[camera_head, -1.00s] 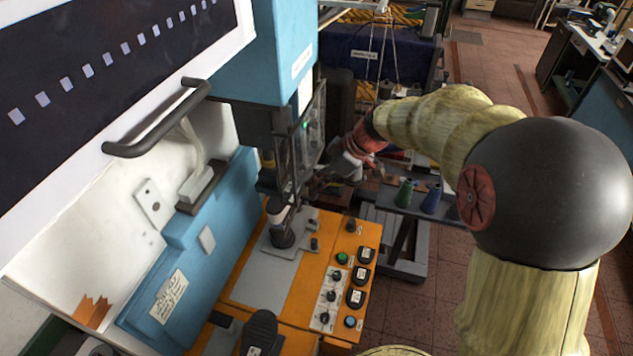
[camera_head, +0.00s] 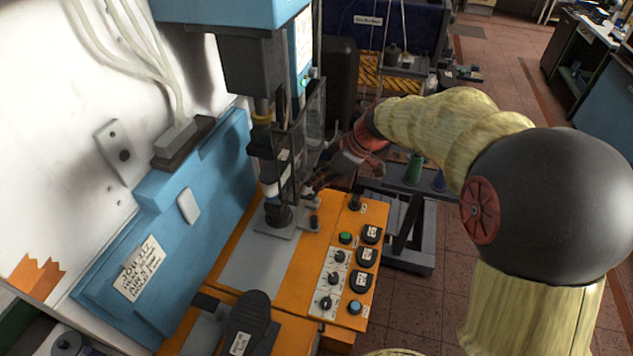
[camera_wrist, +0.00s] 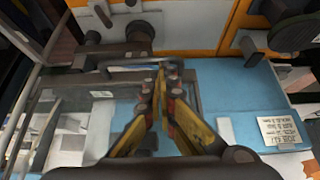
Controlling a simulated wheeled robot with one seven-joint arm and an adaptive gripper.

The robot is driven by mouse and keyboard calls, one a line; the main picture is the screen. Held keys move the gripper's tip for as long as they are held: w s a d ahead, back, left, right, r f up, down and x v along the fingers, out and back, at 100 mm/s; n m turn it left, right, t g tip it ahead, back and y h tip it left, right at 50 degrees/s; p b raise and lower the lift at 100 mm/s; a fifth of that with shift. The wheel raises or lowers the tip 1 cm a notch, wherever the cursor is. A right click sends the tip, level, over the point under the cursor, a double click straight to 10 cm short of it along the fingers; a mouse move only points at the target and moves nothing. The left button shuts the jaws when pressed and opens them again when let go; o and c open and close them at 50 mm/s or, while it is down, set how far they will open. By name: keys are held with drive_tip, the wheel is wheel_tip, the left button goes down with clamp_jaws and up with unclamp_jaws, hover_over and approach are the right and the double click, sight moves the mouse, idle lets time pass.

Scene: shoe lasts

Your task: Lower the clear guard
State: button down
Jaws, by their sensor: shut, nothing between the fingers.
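The clear guard (camera_head: 316,112) is a transparent panel in a dark frame, mounted upright at the front of the blue press head, above the orange bench. In the wrist view its dark frame (camera_wrist: 150,72) crosses in front of my fingers. My gripper (camera_head: 310,188) is at the guard's lower right edge in the head view. In the wrist view my gripper (camera_wrist: 162,72) has its yellow and black fingers brought together, with the tips at a dark bar of the frame. I cannot tell whether they touch it. Nothing shows between the fingers.
Below stands a dark post on a grey plate (camera_head: 278,225) on the orange bench (camera_head: 325,235). A control panel with knobs and buttons (camera_head: 334,278) lies to the right of it.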

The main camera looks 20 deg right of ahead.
wheel_tip(320, 180, down, 8)
drive_tip(key=b, duration=0.6)
drive_tip(key=shift+r, duration=0.2)
